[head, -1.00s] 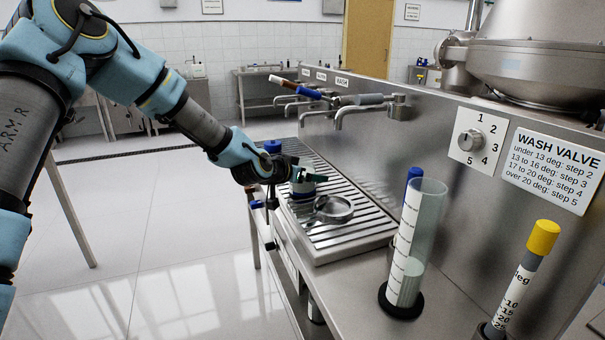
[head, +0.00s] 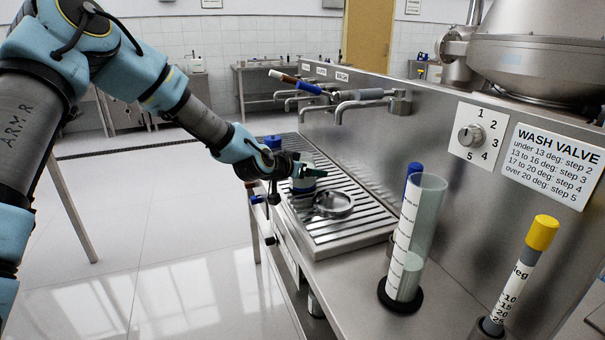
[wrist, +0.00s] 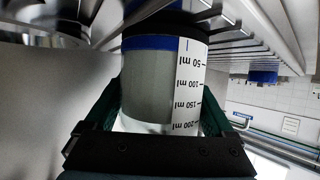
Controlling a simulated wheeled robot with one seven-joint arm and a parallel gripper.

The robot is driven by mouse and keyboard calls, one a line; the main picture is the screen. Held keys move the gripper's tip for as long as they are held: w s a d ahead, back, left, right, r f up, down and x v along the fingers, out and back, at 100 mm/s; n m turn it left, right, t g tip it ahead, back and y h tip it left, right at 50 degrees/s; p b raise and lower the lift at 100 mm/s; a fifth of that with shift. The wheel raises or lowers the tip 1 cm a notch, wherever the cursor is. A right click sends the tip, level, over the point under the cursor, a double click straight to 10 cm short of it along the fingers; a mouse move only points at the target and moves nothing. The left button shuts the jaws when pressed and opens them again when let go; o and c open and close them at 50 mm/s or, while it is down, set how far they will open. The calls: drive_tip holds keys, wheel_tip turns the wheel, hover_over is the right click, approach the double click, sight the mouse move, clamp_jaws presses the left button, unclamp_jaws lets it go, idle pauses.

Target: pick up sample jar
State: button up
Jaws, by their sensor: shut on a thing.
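The sample jar (wrist: 158,88) fills the middle of the wrist view. It is a clear jar with greyish contents, a blue band and a white scale marked in ml. My gripper (wrist: 160,115) has its green fingers on both sides of the jar and is shut on it. In the head view the jar (head: 302,186) is small and partly hidden by my gripper (head: 306,171), over the left part of the slatted drain tray. I cannot tell whether the jar touches the slats.
A round metal dish (head: 333,203) lies on the drain tray (head: 352,240) close to the jar. Taps (head: 358,105) reach out above the tray. A graduated cylinder (head: 417,230) and a yellow-capped tube (head: 520,275) stand on the bench nearer to me. Open floor lies to the left.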

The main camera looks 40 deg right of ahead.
clamp_jaws()
drive_tip(key=shift+r, duration=0.2)
